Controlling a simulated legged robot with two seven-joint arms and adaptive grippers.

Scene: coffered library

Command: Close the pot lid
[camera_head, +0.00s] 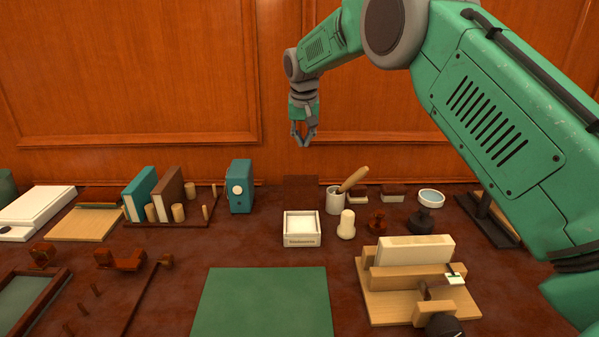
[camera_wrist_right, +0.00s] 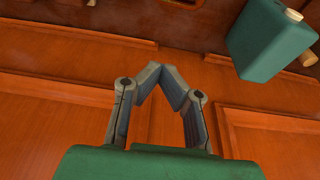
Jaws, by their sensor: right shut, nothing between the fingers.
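No pot is plainly recognisable. A square white box (camera_head: 301,239) stands open at the middle of the desk, with a dark brown upright panel (camera_head: 301,188) behind it; I cannot tell whether that panel is a lid. Right of it, a small grey-white cup (camera_head: 334,204) holds a wooden-handled tool (camera_head: 353,179). My right gripper (camera_head: 304,143) hangs high above and behind the white box, apart from everything, shut and empty. Its fingertips meet in the right wrist view (camera_wrist_right: 163,72) against the wood panelling. My left gripper is not in view.
A green mat (camera_head: 262,303) lies in front. A wooden stand with a cream block (camera_head: 414,250) is at right, near a dark-footed pale bowl (camera_head: 431,198). A teal box (camera_head: 240,187) and book rack (camera_head: 190,222) stand left. The panelled wall (camera_head: 130,75) rises close behind the gripper.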

